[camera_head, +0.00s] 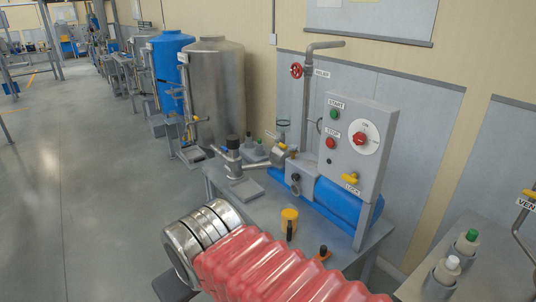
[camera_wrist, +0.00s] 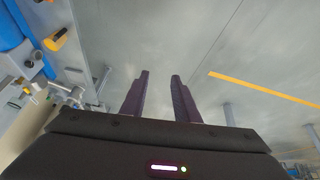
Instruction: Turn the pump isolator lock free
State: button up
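The pump isolator lock (camera_head: 349,178) is a small yellow lever low on the front of a grey control box, just above a label reading LOCK. The lever lies roughly sideways. On the same control box (camera_head: 379,108) are a green START button (camera_head: 334,114), a red STOP button (camera_head: 331,143) and a round white dial with a red knob (camera_head: 360,139) marked ON. My gripper (camera_wrist: 160,74) shows in the wrist view with its two dark fingers apart and nothing between them. It points over bare floor, away from the lock. My gripper is not visible in the head view.
A red handwheel (camera_head: 296,70) is on the pipe behind. A side bench at right holds bottles (camera_head: 464,243). Floor at left (camera_head: 80,190) is clear.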

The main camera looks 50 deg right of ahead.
jog(key=w+d+f+m+g+h, duration=0.2)
jog(key=d+g+h, duration=0.35)
jog(key=d, duration=1.45)
jog(key=w+d+f+m+g+h, duration=0.2)
jog(key=d+g+h, duration=0.3)
jog(key=d, duration=1.4)
jog(key=n+t+h, duration=0.2)
jog(key=t+h, duration=0.1)
jog(key=h, duration=0.4)
send_near(347, 180)
jog(key=a, duration=0.2)
jog(key=shift+w+a+g, duration=0.25)
jog(key=shift+w, duration=0.15)
jog(key=d, duration=0.4)
jog(key=s+d, duration=0.1)
jog(key=d, duration=0.4)
jog(key=s+d, duration=0.1)
jog(key=d, duration=0.3)
jog(key=shift+d, duration=0.3)
jog(key=shift+c, duration=0.5)
